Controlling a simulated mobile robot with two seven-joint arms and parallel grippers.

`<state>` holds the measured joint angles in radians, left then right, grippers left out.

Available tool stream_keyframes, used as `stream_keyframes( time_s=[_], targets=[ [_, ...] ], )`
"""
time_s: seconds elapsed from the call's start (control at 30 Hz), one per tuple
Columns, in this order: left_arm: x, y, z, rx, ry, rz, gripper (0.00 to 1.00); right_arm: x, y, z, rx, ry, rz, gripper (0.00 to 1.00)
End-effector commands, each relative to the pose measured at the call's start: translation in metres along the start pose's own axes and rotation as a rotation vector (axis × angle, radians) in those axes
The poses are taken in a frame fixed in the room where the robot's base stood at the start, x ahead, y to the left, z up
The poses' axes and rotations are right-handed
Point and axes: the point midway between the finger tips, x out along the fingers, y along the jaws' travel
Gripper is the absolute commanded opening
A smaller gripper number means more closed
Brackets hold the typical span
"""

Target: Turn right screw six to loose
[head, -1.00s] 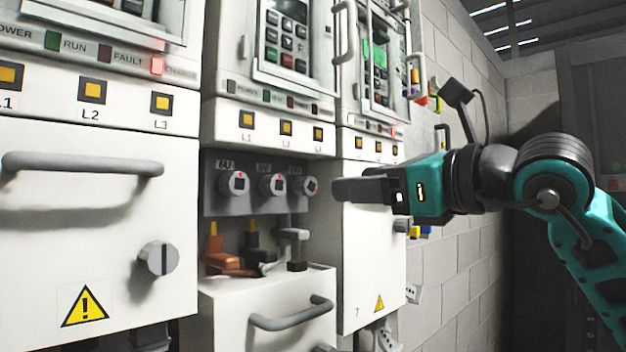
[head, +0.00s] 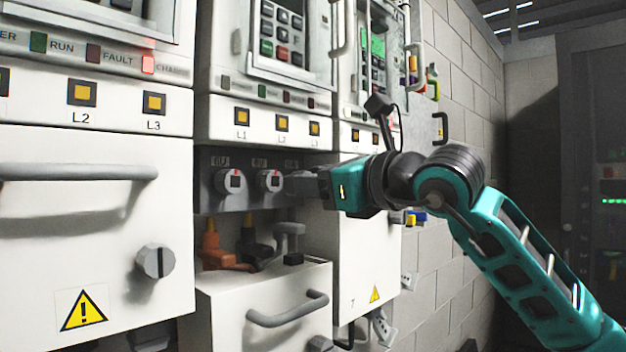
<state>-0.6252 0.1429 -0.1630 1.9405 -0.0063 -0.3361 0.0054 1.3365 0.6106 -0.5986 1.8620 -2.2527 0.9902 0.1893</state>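A dark panel (head: 209,199) in the open bay of the middle cabinet carries a row of round grey screws with small labels above, too small to read surely. The left screw (head: 229,181) and the middle screw (head: 269,180) show clearly, each with a red mark near the top. The right screw is hidden behind the fingers of my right gripper (head: 297,184). The fingers point left at that screw's place, seen from the side, so their gap does not show. I cannot tell whether they touch the screw. My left gripper is out of view.
Below the panel are orange and black cable plugs (head: 222,258) and a pulled-out white drawer front (head: 262,290) with a grey handle (head: 288,310). A closed white door (head: 90,230) with a rotary knob (head: 155,261) stands at left. A block wall (head: 455,120) lies behind my arm.

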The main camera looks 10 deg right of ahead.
Motion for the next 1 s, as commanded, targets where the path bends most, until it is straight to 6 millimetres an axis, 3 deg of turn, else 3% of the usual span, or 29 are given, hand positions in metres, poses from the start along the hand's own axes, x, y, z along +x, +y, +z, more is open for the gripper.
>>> stream_keyframes(
  time_s=[0.37, 0.67, 1.0],
  targets=[
    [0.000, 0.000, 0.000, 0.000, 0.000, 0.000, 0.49, 0.000, 0.000, 0.000, 0.000, 0.000, 0.000, 0.09],
    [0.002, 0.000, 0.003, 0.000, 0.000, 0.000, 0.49, 0.000, 0.000, -0.001, -0.039, 0.000, 0.000, 0.09],
    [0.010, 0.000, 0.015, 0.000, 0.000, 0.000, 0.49, -0.001, 0.001, -0.002, -0.264, -0.001, -0.002, 0.09]
  ],
)
